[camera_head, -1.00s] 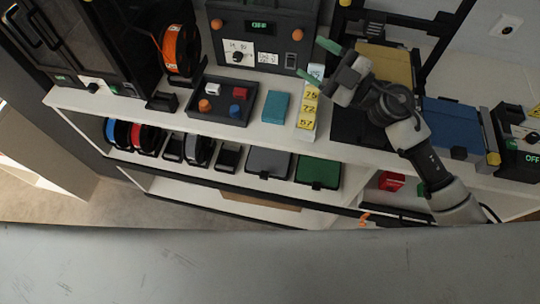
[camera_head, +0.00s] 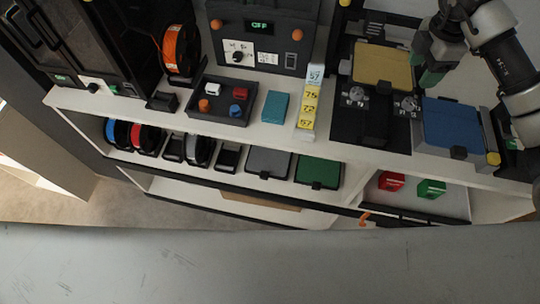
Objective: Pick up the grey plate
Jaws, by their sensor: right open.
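The grey plate (camera_head: 268,162) lies flat on the lower shelf, beside a green plate (camera_head: 318,171) to its right. Nothing covers it. My right gripper (camera_head: 425,65) is high at the upper right, beside the yellow plate (camera_head: 382,66) and above the blue plate (camera_head: 452,124). It is open with green fingertips, seems empty, and is far from the grey plate. My left gripper is not in view.
The upper shelf holds a control box (camera_head: 265,38) reading OFF, a dark tray (camera_head: 220,112) with small blocks, and a teal block (camera_head: 275,106). Orange (camera_head: 181,50), red and blue spools stand at the left. The shelf edge overhangs behind the grey plate.

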